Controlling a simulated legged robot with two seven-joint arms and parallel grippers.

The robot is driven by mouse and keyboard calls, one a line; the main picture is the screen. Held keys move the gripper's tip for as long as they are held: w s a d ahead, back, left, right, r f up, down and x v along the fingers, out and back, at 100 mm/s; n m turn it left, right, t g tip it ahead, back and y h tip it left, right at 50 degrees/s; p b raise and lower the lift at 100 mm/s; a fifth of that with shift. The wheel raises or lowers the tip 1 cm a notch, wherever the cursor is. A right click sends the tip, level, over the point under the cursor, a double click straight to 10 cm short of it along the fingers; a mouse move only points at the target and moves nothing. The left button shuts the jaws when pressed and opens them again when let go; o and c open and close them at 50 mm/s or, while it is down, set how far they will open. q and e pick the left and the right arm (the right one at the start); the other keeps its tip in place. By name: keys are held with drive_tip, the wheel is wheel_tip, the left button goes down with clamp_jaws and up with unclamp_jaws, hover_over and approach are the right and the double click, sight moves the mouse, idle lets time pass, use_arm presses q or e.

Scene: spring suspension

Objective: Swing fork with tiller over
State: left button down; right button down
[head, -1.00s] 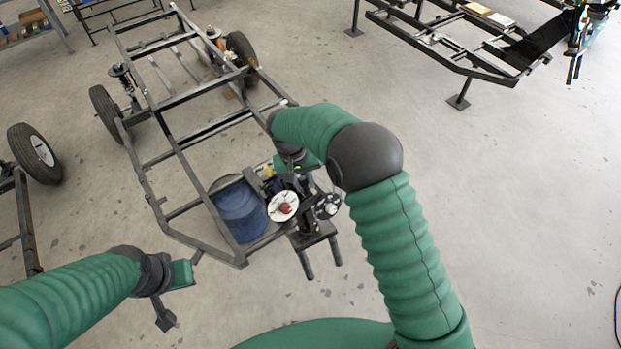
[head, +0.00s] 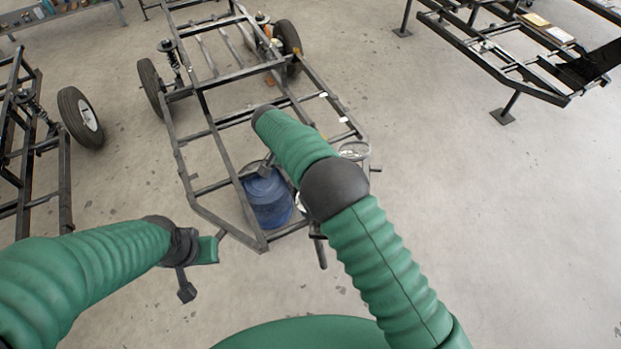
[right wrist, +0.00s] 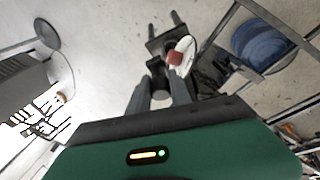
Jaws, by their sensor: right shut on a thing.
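The fork (right wrist: 165,40), a dark bracket with two prongs, shows at the top of the right wrist view. In the head view its prong (head: 320,252) shows below my right arm, at the chassis's front right corner. A white disc (right wrist: 186,48) with a red centre sits beside the fork. My right gripper (right wrist: 158,90) has its two fingers on either side of a dark round-ended part, apparently the tiller (right wrist: 157,72). In the head view my right arm hides this gripper and most of the assembly. My left gripper (head: 203,263) is empty, its fingers apart, left of the chassis.
The grey tube chassis (head: 217,128) stands ahead, with a blue drum (head: 268,200) inside its front end. Another frame with a wheel (head: 80,117) stands at the left. A third frame on stands (head: 503,116) is at the far right. Floor at the right is clear.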

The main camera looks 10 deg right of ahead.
drive_tip(key=shift+a+r, duration=0.1)
drive_tip(key=c, duration=1.5)
unclamp_jaws()
drive_tip(key=shift+c, duration=0.2)
drive_tip(key=o, duration=0.4)
drive_tip(key=shift+a, duration=0.1)
drive_tip(key=shift+c, duration=0.2)
drive_tip(key=s+p+v, duration=0.1)
drive_tip(key=p+v, duration=0.1)
drive_tip(key=v, duration=1.4)
drive_tip(key=shift+w+a+r, duration=0.25)
drive_tip(key=shift+w+r, duration=0.05)
drive_tip(key=shift+w, duration=0.25)
